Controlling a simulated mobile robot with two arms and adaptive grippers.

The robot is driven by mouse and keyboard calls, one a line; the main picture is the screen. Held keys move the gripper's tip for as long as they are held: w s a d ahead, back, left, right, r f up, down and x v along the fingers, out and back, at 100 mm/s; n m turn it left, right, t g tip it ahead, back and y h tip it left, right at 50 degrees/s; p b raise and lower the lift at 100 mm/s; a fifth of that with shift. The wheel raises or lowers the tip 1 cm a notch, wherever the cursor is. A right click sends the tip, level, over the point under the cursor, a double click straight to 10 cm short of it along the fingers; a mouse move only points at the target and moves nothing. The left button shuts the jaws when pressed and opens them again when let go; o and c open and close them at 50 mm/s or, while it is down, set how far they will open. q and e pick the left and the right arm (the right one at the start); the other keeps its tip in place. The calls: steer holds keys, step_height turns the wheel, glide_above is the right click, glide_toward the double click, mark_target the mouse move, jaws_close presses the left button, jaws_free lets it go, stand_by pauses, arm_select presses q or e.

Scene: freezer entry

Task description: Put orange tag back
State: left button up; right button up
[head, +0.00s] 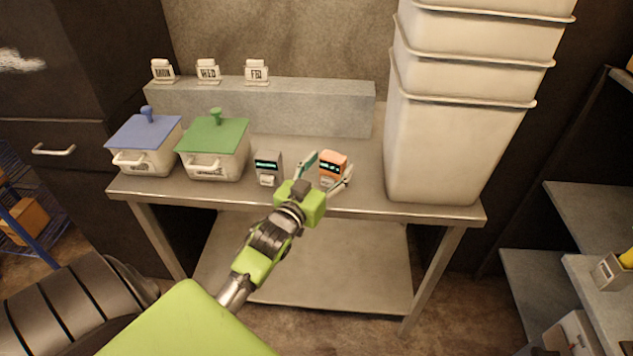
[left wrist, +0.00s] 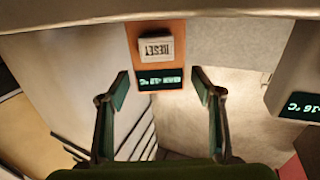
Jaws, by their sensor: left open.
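The orange tag (head: 334,162), a small block with a dark display and a pale RESET label, stands near the front edge of the steel table (head: 368,160). In the left wrist view the orange tag (left wrist: 158,68) appears upside down, ahead of and between the fingertips. My left gripper (head: 326,174) is open, one finger on each side of the tag in the head view; I cannot tell whether either finger touches it. A similar grey tag (head: 268,165) stands to its left, and part of it shows in the left wrist view (left wrist: 300,65). My right gripper is out of view.
A blue-lidded bin (head: 146,135) and a green-lidded bin (head: 213,140) stand at the left. Small day-labelled blocks, including FRI (head: 256,73), sit on the raised grey ledge (head: 290,105). Tall stacked white tubs (head: 450,150) fill the table's right side.

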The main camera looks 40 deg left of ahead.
arm_select(q)
steer(key=s+d+b, duration=0.1)
steer(key=s, duration=0.8)
steer(key=shift+s+d, duration=0.25)
steer(key=shift+s, duration=0.15)
steer(key=shift+d, duration=0.1)
steer(key=s+d+f+m+g+h, duration=0.1)
steer(key=s+d+f+g, duration=0.45)
steer(key=f, duration=0.25)
steer(key=s+d+f+m+g+h, duration=0.1)
steer(key=s+d+f+g, duration=0.4)
steer(key=f, duration=0.3)
steer(key=s+d+f+m+g+h, duration=0.1)
steer(key=s+d+f+m+g, duration=0.2)
steer(key=s, duration=0.7)
steer(key=s+d+f+n+g, duration=0.1)
steer(key=s+f, duration=0.1)
steer(key=f, duration=1.1)
steer(key=s+d+f+g, duration=0.1)
steer(key=f, duration=1.2)
steer(key=s+a+f+g, duration=0.1)
steer(key=s+a+f, duration=0.2)
steer(key=s+f, duration=1.3)
steer(key=shift+s, duration=0.15)
